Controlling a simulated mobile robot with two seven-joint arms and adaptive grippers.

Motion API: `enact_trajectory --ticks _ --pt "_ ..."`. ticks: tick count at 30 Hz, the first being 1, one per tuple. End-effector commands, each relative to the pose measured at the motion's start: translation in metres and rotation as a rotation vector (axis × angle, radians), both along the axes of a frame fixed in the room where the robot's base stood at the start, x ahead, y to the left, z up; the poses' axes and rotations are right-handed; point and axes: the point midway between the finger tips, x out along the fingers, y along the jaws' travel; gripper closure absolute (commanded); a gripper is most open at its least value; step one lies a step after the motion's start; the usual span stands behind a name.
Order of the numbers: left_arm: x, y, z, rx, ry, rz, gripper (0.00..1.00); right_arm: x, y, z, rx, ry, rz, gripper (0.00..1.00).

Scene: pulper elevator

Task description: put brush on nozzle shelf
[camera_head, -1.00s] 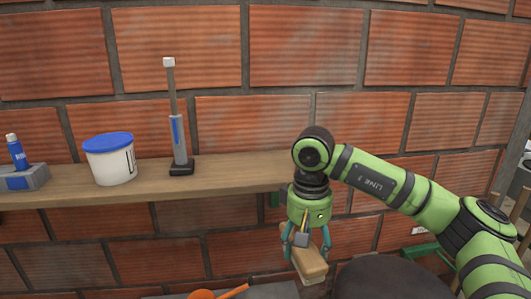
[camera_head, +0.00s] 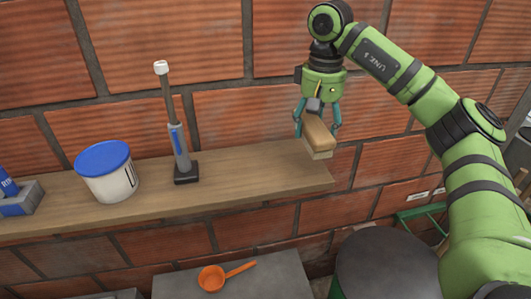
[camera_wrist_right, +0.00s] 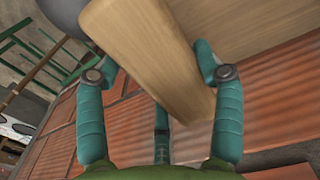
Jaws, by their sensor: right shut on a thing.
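The brush (camera_head: 318,136) has a light wooden body with paler bristles underneath. My right gripper (camera_head: 318,118) is shut on it and holds it at the right end of the wooden shelf (camera_head: 240,172). I cannot tell whether the bristles touch the shelf. In the right wrist view the brush (camera_wrist_right: 150,50) lies between the two teal fingers, with the shelf (camera_wrist_right: 245,25) behind it. A grey upright tool with a blue stripe, perhaps the nozzle (camera_head: 180,140), stands on the shelf left of the brush. My left gripper is not in view.
A white tub with a blue lid (camera_head: 107,172) and a grey box with a blue tube (camera_head: 20,198) stand farther left on the shelf. Below are an orange scoop (camera_head: 212,279) on a grey surface and a dark round drum (camera_head: 388,264). The shelf between nozzle and brush is clear.

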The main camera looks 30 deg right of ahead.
Motion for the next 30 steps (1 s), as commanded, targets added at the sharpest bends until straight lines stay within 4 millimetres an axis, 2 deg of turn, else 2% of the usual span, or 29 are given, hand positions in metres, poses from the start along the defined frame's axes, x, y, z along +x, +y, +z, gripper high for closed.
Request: enact_trajectory --ticks 1,4,12,19,25,30 --pt "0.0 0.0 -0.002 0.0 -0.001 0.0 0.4 0.008 0.011 -0.01 0.003 0.007 0.008 0.68" --pt "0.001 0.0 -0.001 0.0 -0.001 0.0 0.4 0.023 0.029 -0.023 0.004 0.007 0.007 0.68" --pt "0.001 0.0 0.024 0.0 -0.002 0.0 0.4 0.06 0.065 -0.05 0.001 0.004 0.002 0.68" --pt "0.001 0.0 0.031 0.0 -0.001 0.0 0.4 0.068 0.073 -0.066 0.0 0.004 0.001 0.68" --pt "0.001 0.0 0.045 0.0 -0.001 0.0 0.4 0.068 0.073 -0.093 0.001 0.003 0.001 0.68" --pt "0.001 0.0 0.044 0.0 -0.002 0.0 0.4 0.068 0.073 -0.1 0.001 0.0 0.002 0.68"
